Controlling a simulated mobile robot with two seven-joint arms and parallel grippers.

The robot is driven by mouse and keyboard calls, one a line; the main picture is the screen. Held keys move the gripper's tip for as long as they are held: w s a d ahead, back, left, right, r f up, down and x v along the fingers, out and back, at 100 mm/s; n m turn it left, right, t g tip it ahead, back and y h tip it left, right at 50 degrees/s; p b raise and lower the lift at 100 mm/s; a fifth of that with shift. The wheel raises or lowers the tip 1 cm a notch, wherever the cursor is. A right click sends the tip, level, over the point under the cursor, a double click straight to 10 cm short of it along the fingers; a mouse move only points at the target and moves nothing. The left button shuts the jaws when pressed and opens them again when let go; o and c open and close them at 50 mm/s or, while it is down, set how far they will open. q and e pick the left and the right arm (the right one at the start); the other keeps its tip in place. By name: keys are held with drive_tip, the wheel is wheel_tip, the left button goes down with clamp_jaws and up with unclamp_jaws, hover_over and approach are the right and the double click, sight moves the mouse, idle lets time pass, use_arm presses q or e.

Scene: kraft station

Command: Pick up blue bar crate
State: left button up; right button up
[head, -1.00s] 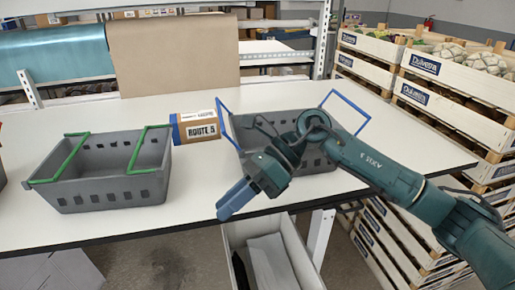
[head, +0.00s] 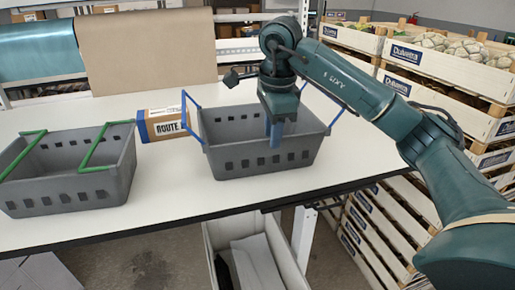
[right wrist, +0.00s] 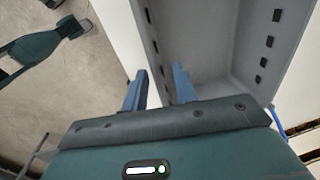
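The grey crate with blue bars (head: 225,160) stands on the white table, right of the middle in the head view. Its left blue bar (head: 190,120) shows; the right one is mostly hidden by my right arm. My right gripper (head: 276,134) points down at the crate's front wall, with one blue finger showing in front of it. In the right wrist view, the two fingers (right wrist: 160,90) are apart, one on each side of the crate wall (right wrist: 157,40). I see a gap, so it does not look clamped. My left gripper is not in view.
A grey crate with green bars (head: 65,190) stands at the left on the table (head: 170,205). A cardboard box marked ROUTE (head: 165,127) sits between the crates. Stacked wooden produce crates (head: 440,70) stand at the right, and a white bin (head: 222,240) is below the table.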

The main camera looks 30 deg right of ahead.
sight(268, 152)
drive_tip(key=shift+w+a+f, duration=0.1)
drive_tip(key=shift+f, duration=0.9)
drive_tip(key=shift+w+a+f, duration=0.1)
drive_tip(key=shift+w+f, duration=0.05)
drive_tip(key=shift+f, duration=0.9)
drive_tip(key=shift+w+a+f, duration=0.1)
drive_tip(key=shift+f, duration=0.9)
clamp_jaws()
drive_tip(key=shift+r, duration=0.1)
